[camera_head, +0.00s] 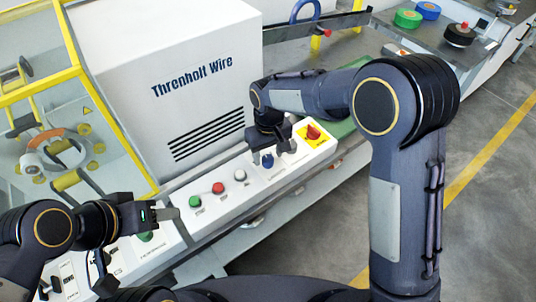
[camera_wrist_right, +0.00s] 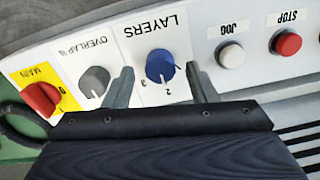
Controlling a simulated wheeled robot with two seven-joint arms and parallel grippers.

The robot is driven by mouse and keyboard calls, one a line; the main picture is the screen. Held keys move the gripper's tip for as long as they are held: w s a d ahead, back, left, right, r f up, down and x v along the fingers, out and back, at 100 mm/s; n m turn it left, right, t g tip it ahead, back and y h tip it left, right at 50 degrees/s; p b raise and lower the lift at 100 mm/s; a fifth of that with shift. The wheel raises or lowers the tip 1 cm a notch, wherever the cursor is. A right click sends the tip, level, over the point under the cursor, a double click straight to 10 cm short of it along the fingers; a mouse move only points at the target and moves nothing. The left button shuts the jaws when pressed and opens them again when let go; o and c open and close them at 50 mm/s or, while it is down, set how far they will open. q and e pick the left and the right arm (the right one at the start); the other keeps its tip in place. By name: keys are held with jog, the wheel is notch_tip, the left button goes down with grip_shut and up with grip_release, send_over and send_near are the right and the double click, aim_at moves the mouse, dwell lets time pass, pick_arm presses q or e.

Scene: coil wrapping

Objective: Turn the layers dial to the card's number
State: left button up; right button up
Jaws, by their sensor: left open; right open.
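The blue layers dial (camera_wrist_right: 160,64) sits on a white panel under the word LAYERS in the right wrist view, with the numbers 2 and 3 beside it. A white pointer mark shows on its edge near the 2. It also shows in the head view (camera_head: 267,160). My right gripper (camera_wrist_right: 158,78) is open, with one finger on each side of the dial; I cannot tell whether they touch it. It also shows in the head view (camera_head: 270,145). My left gripper (camera_head: 165,214) is open over the panel's near left part. I cannot make out the card.
The grey overlap knob (camera_wrist_right: 94,82) and red main switch (camera_wrist_right: 40,98) lie on one side of the dial. The white jog button (camera_wrist_right: 230,54) and red stop button (camera_wrist_right: 287,43) lie on the other. A green button (camera_head: 195,201) is further left. Coloured rolls (camera_head: 408,18) stand on the back table.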

aim_at(269, 158)
notch_tip(269, 158, up, 7)
jog(key=shift+f, duration=0.2)
jog(key=shift+d, duration=0.15)
dwell(0.3)
jog(key=s+d+r+m+t+y, duration=0.15)
jog(key=s+d+r, duration=0.35)
jog(key=d, duration=0.5)
jog(key=s+d+m+t+y, duration=0.1)
jog(key=s+d+m+t, duration=0.1)
jog(key=s+d, duration=0.3)
jog(key=s+d+m+t+y, duration=0.1)
jog(key=s+d, duration=0.4)
jog(key=s, duration=0.9)
jog(key=m+t, duration=0.1)
jog(key=m, duration=0.1)
jog(key=shift+d+r+m, duration=0.15)
jog(key=shift+r+m, duration=0.1)
jog(key=shift+m, duration=0.1)
